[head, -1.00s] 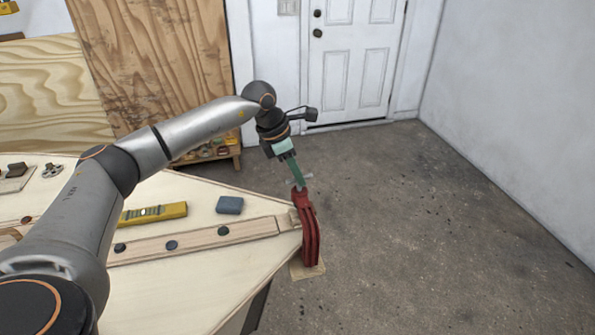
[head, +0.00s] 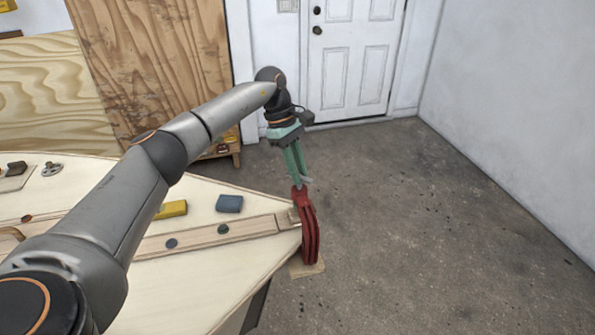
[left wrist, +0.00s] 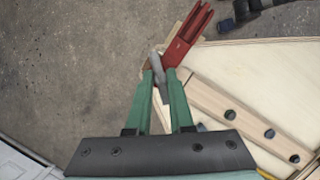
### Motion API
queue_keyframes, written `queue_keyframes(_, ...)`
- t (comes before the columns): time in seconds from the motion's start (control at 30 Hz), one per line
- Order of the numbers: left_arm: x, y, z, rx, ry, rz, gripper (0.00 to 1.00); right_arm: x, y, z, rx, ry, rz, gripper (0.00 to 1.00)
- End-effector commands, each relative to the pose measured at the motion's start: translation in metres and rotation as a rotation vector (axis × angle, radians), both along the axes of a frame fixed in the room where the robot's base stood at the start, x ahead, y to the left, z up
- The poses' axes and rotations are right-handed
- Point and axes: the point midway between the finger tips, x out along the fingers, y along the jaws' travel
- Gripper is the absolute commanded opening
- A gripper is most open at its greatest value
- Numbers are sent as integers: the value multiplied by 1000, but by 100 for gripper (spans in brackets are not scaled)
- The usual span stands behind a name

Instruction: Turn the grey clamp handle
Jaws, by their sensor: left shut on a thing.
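The red clamp (head: 309,232) sits at the right-hand corner of the plywood hull (head: 190,295), at the end of a wooden strip. Its grey handle (left wrist: 157,64) shows in the left wrist view between the tips of my left gripper's green fingers. My left gripper (head: 302,182) reaches down from above to the top of the clamp and is shut on the handle. In the left wrist view the red clamp (left wrist: 190,32) lies just beyond the fingertips (left wrist: 159,75). The fingers hide part of the handle. My right gripper is not in view.
A blue-grey block (head: 229,204) and a yellow level (head: 172,209) lie on the hull near my left arm. A pale wooden piece (head: 306,268) shows below the clamp. The floor to the right is clear.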

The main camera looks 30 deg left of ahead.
Motion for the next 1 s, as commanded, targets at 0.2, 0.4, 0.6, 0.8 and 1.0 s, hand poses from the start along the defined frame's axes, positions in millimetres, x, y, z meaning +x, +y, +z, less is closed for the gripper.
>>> queue_keyframes(0.2, 3, -2, 5, -1, -6, -130, 0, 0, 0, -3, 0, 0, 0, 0)
queue_keyframes(0.4, 3, -2, 5, 1, -5, -197, 0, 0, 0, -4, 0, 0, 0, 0)
queue_keyframes(0.6, 2, -1, 5, 2, -4, -222, 0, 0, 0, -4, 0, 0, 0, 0)
queue_keyframes(0.8, 2, -1, 5, 3, -5, -224, 0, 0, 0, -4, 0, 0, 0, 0)
queue_keyframes(1.0, 3, -1, 6, 3, -5, -224, 23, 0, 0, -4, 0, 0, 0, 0)
